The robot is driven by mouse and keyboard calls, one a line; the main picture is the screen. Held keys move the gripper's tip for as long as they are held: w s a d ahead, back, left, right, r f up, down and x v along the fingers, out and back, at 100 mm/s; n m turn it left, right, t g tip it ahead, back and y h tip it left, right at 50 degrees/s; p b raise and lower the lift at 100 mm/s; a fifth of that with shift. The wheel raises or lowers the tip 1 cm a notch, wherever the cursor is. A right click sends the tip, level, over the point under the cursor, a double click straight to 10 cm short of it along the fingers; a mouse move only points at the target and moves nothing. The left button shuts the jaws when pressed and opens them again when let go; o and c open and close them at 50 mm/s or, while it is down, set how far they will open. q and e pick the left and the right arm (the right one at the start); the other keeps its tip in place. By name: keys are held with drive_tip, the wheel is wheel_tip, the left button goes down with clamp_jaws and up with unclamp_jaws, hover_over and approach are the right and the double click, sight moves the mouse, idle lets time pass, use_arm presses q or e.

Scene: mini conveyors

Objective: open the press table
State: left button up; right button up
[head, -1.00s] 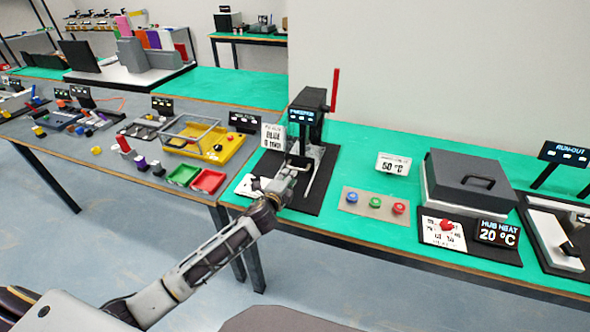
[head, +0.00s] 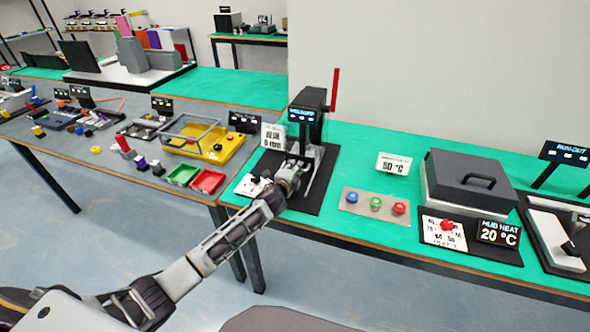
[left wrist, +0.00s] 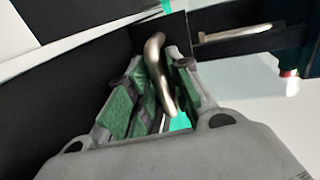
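The press (head: 309,115) is a black upright machine with a red lever and a small lit display, standing on a black base plate (head: 322,195) on the green bench. My left gripper (head: 291,172) is at the front of the press, low down, and partly hides its table area. In the left wrist view, a curved metal handle (left wrist: 158,72) lies between the green-padded fingers of my left gripper (left wrist: 160,90). A teal gap shows beside the handle, so I cannot tell whether the fingers grip it. My right gripper is not in view.
Red, green and blue buttons on a plate (head: 352,207) lie right of the press, then a grey lidded box (head: 438,195). Green and red trays and a yellow unit (head: 232,148) stand to the left. A sign (head: 272,137) stands just left of the press.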

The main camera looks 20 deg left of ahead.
use_arm(q)
drive_tip(key=shift+w, duration=0.1)
clamp_jaws()
idle(0.5)
